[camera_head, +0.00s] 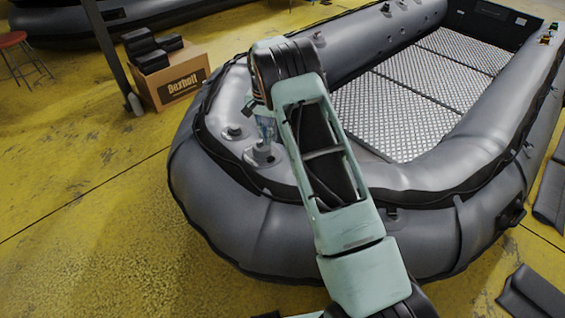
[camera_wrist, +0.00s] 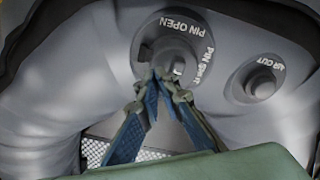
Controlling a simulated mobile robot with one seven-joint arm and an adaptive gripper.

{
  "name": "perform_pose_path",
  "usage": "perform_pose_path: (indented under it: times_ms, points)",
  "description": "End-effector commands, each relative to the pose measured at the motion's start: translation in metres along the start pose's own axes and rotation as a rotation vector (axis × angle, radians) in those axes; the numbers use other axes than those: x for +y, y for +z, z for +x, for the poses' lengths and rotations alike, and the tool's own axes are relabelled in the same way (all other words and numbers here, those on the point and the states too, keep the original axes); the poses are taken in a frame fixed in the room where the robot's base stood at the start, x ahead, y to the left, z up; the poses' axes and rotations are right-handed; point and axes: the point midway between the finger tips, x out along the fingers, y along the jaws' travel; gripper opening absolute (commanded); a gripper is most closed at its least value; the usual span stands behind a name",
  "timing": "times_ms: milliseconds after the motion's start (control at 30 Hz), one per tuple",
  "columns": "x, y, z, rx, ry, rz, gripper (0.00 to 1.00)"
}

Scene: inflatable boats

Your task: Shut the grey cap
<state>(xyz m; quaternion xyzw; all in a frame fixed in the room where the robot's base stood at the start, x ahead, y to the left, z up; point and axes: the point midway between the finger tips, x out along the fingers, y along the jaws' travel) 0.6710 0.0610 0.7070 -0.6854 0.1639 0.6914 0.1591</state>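A round grey valve fitting with a raised grey cap at its middle (camera_wrist: 177,55) sits on the boat's grey tube. White lettering around it reads PIN OPEN, with a second, partly covered PIN label. In the head view it is the grey fitting (camera_head: 263,156) below my gripper (camera_head: 264,132). In the wrist view my gripper (camera_wrist: 167,84) has its two blue-lined fingers pointing at the cap, tips close together at its lower edge. The fingertips cover part of the cap, so I cannot tell whether they grip or only touch it.
A second grey fitting (camera_wrist: 262,84), lettered AIR OUT, is beside the first; it also shows in the head view (camera_head: 233,131). The inflatable boat (camera_head: 215,205) curves around. A cardboard box (camera_head: 180,82) and a post (camera_head: 110,50) stand at the left. Yellow floor is open at lower left.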

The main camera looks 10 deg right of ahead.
Motion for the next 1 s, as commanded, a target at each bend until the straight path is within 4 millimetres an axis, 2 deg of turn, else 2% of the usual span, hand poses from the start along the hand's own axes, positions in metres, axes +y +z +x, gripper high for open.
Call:
perform_pose_path:
  times_ms: [33,100,467,1000]
  points:
    - [-0.012,-0.005,0.004,0.019,-0.019,-0.005,0.00]
    - [-0.015,-0.006,0.005,0.018,-0.020,-0.005,0.00]
    - [-0.017,-0.004,0.004,0.014,-0.022,-0.007,0.00]
    - [-0.013,-0.005,-0.051,0.014,-0.018,-0.004,0.00]
